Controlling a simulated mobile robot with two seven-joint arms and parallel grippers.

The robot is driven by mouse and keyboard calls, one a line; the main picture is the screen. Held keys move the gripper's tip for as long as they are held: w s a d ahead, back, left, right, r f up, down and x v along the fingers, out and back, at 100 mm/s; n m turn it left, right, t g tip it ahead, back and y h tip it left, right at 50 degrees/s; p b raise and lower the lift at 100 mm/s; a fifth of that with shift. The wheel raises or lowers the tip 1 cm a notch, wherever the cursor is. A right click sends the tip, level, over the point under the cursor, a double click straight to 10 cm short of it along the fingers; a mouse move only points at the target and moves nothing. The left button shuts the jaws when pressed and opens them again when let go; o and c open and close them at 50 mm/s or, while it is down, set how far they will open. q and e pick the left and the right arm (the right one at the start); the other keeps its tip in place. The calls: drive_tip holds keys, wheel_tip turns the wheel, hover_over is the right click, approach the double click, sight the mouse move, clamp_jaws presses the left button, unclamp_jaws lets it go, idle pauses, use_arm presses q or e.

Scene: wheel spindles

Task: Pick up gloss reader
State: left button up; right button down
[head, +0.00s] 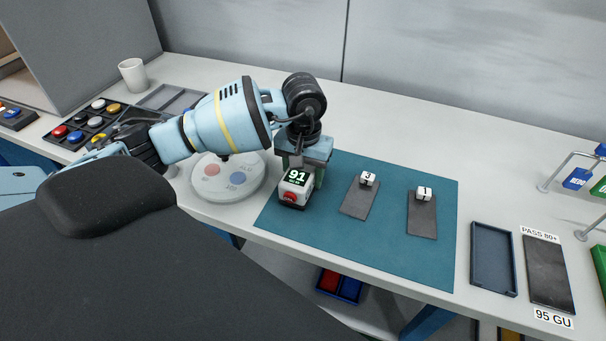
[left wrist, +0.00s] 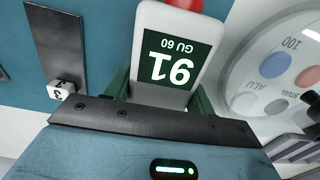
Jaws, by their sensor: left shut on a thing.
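The gloss reader (head: 294,188) is a small white device with a dark display reading 91 and a red button. It is at the left part of the teal mat (head: 330,245). My left gripper (head: 303,172) is over it from above, shut on its body. In the left wrist view the reader (left wrist: 168,62) sits between the green fingers, its display reading 91 GU 60 upside down. I cannot tell whether its base touches the mat. My right gripper is not in view.
Two dark sample plates (head: 359,199) (head: 422,216) with numbered white cubes lie on the mat. A round white disc (head: 228,180) with coloured spots is left of the reader. An empty dark tray (head: 492,258) and a gloss standard plate (head: 548,272) lie to the right. A white cup (head: 132,75) stands back left.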

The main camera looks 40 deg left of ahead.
use_arm(q)
drive_tip(key=shift+r, duration=0.7)
drive_tip(key=shift+s+d+r+b, duration=0.1)
drive_tip(key=shift+r+b, duration=0.05)
drive_tip(key=shift+r, duration=0.35)
drive_tip(key=shift+d+r+b, duration=0.1)
drive_tip(key=shift+r+b, duration=0.05)
drive_tip(key=shift+r, duration=0.3)
drive_tip(key=s+d, duration=0.3)
drive_tip(key=d, duration=0.1)
drive_tip(key=s+d+r+b, duration=0.1)
drive_tip(key=s+d, duration=0.2)
drive_tip(key=d, duration=0.1)
drive_tip(key=s+d, duration=0.3)
drive_tip(key=d, duration=0.1)
drive_tip(key=shift+s+d+r, duration=0.2)
drive_tip(key=shift+s+r, duration=0.05)
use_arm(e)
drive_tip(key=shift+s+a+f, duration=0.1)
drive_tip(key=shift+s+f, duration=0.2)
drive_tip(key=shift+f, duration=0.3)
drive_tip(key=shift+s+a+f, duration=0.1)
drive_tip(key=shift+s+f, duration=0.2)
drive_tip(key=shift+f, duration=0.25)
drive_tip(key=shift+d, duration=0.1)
